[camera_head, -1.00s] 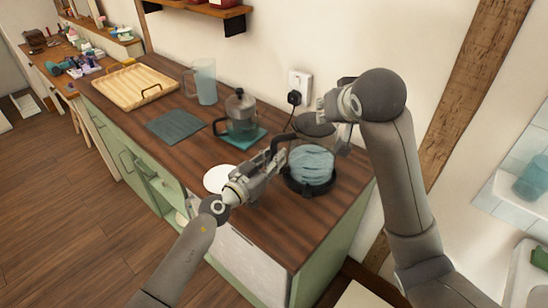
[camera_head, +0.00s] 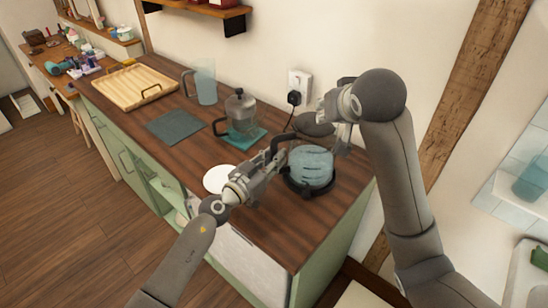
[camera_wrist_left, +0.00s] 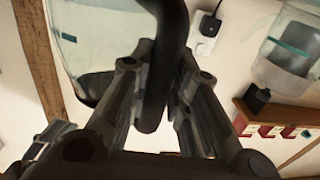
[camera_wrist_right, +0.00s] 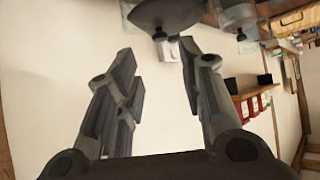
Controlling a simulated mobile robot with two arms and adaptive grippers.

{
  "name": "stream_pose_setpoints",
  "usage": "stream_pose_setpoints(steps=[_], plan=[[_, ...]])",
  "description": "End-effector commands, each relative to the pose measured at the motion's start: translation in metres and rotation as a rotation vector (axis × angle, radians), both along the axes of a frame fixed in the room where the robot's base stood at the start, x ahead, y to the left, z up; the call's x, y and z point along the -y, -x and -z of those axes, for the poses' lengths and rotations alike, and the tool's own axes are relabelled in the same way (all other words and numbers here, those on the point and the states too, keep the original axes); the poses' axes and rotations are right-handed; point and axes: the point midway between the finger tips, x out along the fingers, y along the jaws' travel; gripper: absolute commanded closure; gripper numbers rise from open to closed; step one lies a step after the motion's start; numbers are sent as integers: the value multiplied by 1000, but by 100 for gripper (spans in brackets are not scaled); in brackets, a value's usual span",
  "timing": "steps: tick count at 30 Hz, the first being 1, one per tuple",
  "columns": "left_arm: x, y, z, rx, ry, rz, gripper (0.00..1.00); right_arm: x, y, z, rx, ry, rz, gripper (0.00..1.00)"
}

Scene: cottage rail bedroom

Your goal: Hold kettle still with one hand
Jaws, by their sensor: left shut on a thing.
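The kettle (camera_head: 311,168) is a clear glass vessel with bluish water on a black base near the counter's right end. My left gripper (camera_head: 279,157) is shut on its black handle at the kettle's left side. In the left wrist view the handle (camera_wrist_left: 168,40) passes between the fingers, with the glass body (camera_wrist_left: 95,45) beside it. The kettle's dark round lid (camera_head: 315,124) is above the body. My right gripper (camera_head: 333,112) is open and empty beside the lid. In the right wrist view the lid (camera_wrist_right: 165,12) lies beyond the spread fingertips (camera_wrist_right: 155,55).
A French press (camera_head: 241,115) stands on a teal mat behind the kettle. A white plate (camera_head: 220,179) lies left of my left gripper. A clear pitcher (camera_head: 204,82), a dark mat (camera_head: 175,126) and a wooden tray (camera_head: 130,86) are farther back. A wall socket (camera_head: 299,84) holds a plug.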

Motion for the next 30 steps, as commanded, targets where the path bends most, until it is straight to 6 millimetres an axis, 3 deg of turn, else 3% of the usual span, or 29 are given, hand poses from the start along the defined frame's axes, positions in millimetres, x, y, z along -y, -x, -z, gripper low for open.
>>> stream_pose_setpoints(steps=[5, 14, 20, 30], plan=[[0, 0, 0, -1, -1, 0, 100, -2, -4, -1, -18, 15, -18, 58], [0, 0, 1, -1, -1, 0, 100, -13, -32, -11, -197, 124, -188, 58], [0, 0, 1, -1, -1, 0, 100, -3, -43, -30, -347, 165, -292, 58], [0, 0, 1, -1, -1, -1, 100, 16, -43, -59, -481, 149, -377, 58]])
